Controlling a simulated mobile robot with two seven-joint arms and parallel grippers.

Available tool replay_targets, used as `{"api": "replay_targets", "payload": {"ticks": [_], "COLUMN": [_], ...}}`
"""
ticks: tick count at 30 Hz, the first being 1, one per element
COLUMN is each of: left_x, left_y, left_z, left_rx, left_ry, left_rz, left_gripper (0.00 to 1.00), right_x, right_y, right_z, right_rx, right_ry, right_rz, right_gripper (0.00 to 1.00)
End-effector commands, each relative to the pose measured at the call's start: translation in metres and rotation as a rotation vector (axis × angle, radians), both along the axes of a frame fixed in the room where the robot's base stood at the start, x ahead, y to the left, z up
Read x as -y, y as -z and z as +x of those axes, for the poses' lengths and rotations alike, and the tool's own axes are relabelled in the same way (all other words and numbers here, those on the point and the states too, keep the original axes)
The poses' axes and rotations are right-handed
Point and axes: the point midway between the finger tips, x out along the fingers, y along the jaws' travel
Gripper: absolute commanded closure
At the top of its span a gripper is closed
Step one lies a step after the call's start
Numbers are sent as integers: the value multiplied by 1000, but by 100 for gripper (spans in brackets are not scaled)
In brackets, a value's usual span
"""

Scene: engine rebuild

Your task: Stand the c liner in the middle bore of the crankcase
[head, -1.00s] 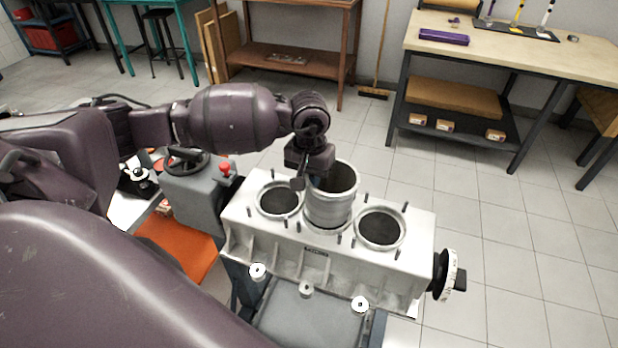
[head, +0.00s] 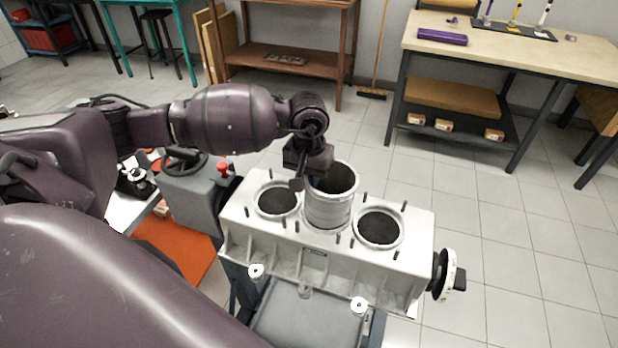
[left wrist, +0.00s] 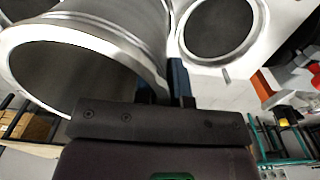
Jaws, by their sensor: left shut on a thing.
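The c liner (head: 330,207), a grey metal cylinder open at the top, stands upright at the middle bore of the crankcase (head: 322,262). Most of its length shows above the deck; whether its lower end is inside the bore or only over it cannot be told. My left gripper (head: 315,182) is shut on the liner's upper left wall. In the left wrist view the liner (left wrist: 95,45) fills the upper left, with the gripper (left wrist: 178,85) at its wall. The left bore (head: 278,199) and right bore (head: 379,227) are open and dark. My right gripper is not in view.
Several thin studs stand up from the deck around the bores. A black and white wheel (head: 448,275) sticks out at the crankcase's right end. A grey machine with a red knob (head: 224,168) stands at the left. A workbench (head: 540,58) is at the back right.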

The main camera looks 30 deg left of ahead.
Motion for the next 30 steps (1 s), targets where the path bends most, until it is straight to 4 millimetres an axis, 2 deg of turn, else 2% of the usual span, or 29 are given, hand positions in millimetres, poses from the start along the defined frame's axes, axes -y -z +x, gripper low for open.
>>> {"api": "replay_targets", "payload": {"ticks": [15,30], "left_x": [0,0], "left_y": [5,10], "left_z": [0,0], "left_rx": [2,2], "left_ry": [0,0], "left_rz": [-1,-1], "left_gripper": [100,100], "right_x": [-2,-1], "right_y": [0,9], "right_z": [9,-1], "right_rx": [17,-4], "right_ry": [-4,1], "right_rz": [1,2], "right_gripper": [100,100]}}
